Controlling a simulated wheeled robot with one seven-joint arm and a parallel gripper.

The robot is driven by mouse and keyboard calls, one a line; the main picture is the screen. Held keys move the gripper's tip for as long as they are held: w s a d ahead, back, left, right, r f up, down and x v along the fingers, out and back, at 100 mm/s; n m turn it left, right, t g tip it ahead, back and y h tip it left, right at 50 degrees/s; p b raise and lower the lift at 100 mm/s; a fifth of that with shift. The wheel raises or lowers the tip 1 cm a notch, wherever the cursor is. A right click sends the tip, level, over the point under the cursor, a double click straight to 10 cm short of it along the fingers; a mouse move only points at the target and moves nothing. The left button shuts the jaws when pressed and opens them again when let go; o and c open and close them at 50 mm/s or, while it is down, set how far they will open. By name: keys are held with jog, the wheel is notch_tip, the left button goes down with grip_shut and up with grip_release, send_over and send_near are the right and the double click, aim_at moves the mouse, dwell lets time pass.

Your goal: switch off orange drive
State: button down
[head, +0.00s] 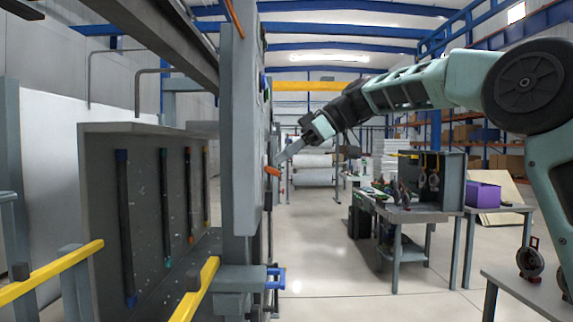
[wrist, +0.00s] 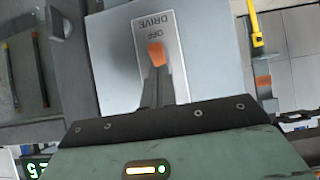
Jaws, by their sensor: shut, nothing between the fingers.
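The orange drive switch (head: 272,171) sticks out from the side of a grey upright panel in the middle of the head view. In the wrist view its orange lever (wrist: 156,52) lies over a pale plate (wrist: 150,22) lettered DRIVE and OFF, upside down in the picture. The lever end is close to the word OFF. My gripper (head: 282,158) is shut with its tips at the switch. In the wrist view my gripper (wrist: 160,75) covers the lower part of the plate. I cannot tell whether the tips touch the lever.
A grey post (head: 240,130) stands left of my gripper. Yellow rails (head: 50,272) and a dark panel with hanging bars (head: 125,200) are at left. Workbenches (head: 410,213) with tools and a purple bin (head: 483,195) stand at right. The floor (head: 330,270) between is clear.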

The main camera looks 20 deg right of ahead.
jog(key=shift+w+a, duration=0.1)
jog(key=shift+w+a+r+p, duration=0.15)
jog(key=shift+a+r+p, duration=0.25)
jog(key=shift+a, duration=0.15)
jog(key=shift+d, duration=0.1)
